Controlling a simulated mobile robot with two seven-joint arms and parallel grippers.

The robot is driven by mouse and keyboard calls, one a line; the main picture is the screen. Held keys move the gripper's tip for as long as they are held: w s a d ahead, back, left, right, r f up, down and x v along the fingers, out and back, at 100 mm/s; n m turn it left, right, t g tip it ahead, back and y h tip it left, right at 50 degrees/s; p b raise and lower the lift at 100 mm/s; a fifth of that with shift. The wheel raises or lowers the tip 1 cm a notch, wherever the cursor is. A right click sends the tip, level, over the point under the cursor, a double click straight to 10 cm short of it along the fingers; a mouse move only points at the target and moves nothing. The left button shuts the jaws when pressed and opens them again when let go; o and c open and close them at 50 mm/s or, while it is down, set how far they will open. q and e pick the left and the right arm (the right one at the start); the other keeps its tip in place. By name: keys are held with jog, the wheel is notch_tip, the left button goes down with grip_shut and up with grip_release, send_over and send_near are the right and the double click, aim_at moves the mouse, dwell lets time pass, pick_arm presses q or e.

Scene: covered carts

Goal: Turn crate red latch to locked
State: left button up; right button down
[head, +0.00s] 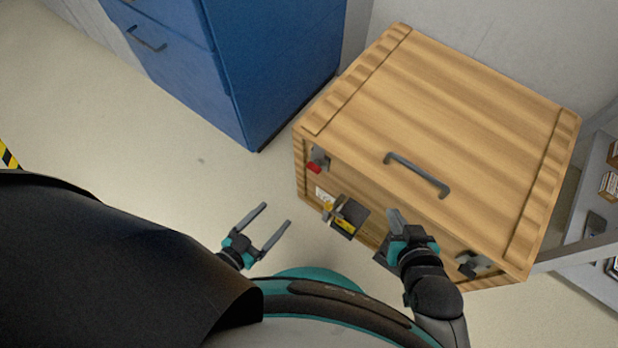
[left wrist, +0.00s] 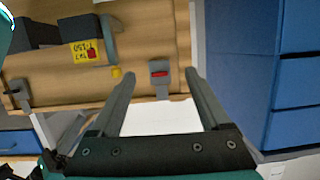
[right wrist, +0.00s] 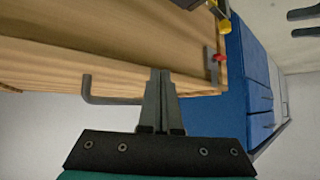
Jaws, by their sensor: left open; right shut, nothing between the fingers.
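The wooden crate (head: 440,105) stands with its lid down. Its red latch, a grey bracket with a red tab (head: 314,167), is on the front face near the upper left corner. In the left wrist view the red tab (left wrist: 159,73) appears between the fingers in the picture, beyond their tips. My left gripper (head: 277,219) is open and empty, in front of and left of the crate, apart from the latch. My right gripper (head: 394,214) is shut and empty at the crate's front edge, right of the latch; the red tab also shows in the right wrist view (right wrist: 220,58).
A dark handle (head: 417,176) lies on the lid. A yellow piece (head: 327,207) and dark boxes (head: 350,217) with a yellow label sit on the crate's front. Another latch (head: 472,264) is at right. A blue cabinet (head: 270,60) stands left; floor before it is clear.

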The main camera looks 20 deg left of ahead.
pick_arm(q)
notch_tip(320, 180, up, 2)
jog(key=t+h+b, duration=0.1)
jog(key=t+b, duration=0.2)
jog(key=b, duration=0.2)
send_near(311, 170)
jog(key=x, duration=0.7)
jog(key=shift+w+d+r, duration=0.1)
jog(key=shift+x, duration=0.95)
pick_arm(e)
jog(key=a+r+t+y, duration=0.1)
jog(key=a+r+t, duration=0.1)
jog(key=r, duration=0.3)
jog(key=a+r+m+t+y, duration=0.1)
jog(key=a+r+t+y, duration=0.1)
jog(key=a+r+t, duration=0.1)
jog(key=shift+r+t, duration=0.8)
jog(key=shift+r, duration=0.45)
jog(key=shift+s, duration=0.1)
pick_arm(q)
jog(key=shift+c, duration=0.2)
grip_shut()
